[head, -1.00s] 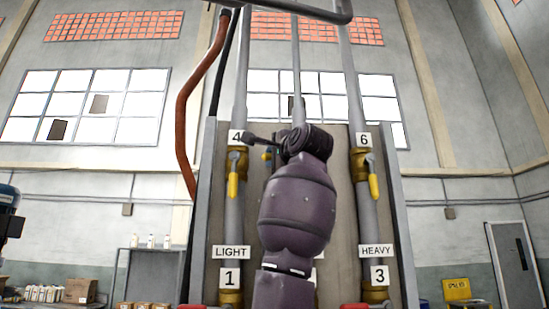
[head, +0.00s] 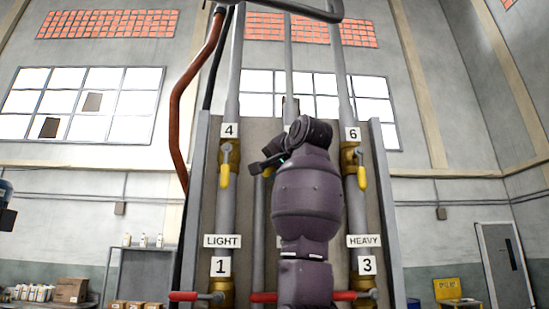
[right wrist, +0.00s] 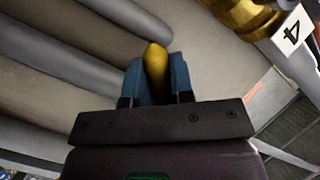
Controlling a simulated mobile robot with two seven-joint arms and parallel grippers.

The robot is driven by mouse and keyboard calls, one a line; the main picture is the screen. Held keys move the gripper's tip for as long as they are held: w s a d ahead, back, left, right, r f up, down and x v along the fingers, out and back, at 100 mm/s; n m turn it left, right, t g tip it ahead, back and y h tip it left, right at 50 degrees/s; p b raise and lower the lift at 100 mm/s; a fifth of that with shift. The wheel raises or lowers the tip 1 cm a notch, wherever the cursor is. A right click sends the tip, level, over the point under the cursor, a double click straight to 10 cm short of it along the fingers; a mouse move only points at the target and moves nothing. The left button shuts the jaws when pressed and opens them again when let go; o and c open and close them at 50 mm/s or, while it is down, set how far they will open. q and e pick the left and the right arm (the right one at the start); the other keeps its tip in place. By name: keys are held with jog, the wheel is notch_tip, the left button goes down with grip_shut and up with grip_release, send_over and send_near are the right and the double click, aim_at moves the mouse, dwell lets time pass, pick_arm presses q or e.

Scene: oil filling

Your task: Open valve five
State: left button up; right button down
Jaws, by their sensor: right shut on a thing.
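The panel (head: 208,190) carries pipes with numbered valves. Valve four (head: 229,158) and valve six (head: 352,160) have yellow handles hanging down. Most of valve five, between them, is hidden behind my right arm. My right gripper (head: 267,166) is left of the forearm, turned sideways in front of the middle pipe. In the right wrist view, its blue fingers (right wrist: 155,68) are shut on a yellow handle (right wrist: 154,62), with label 4 (right wrist: 292,30) beyond at upper right. I take this as valve five's handle; its own label is hidden. My left gripper is out of view.
Lower valves with red handles (head: 183,296) (head: 341,295) stick out sideways below labels 1 and 3. A red-brown hose (head: 178,110) runs down the panel's left side. Shelves with bottles and boxes (head: 70,290) stand at the left, and a door (head: 506,265) at the right.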

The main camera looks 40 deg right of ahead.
jog(key=shift+s+d+f+n, duration=0.2)
jog(key=shift+d+f+n, duration=0.1)
jog(key=shift+n, duration=0.1)
jog(key=shift+s+d+f+n+g, duration=0.1)
jog(key=shift+d+f+n+g, duration=0.05)
jog(key=shift+n+g, duration=0.2)
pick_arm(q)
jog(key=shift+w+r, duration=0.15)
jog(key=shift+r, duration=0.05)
pick_arm(e)
jog(key=shift+s+d+f+n+g+h, duration=0.25)
jog(key=shift+s+d+n+g+h, duration=0.2)
jog(key=shift+d+n, duration=0.35)
jog(key=shift+s+d+f+n+g+h, duration=0.3)
jog(key=shift+d+n+g+h, duration=0.25)
jog(key=shift+n, duration=0.5)
jog(key=shift+s+d+f+n+g+h, duration=0.2)
jog(key=shift+s+d+n+g+h, duration=0.25)
jog(key=shift+n, duration=0.45)
jog(key=shift+d, duration=0.1)
jog(key=c, duration=1)
grip_release()
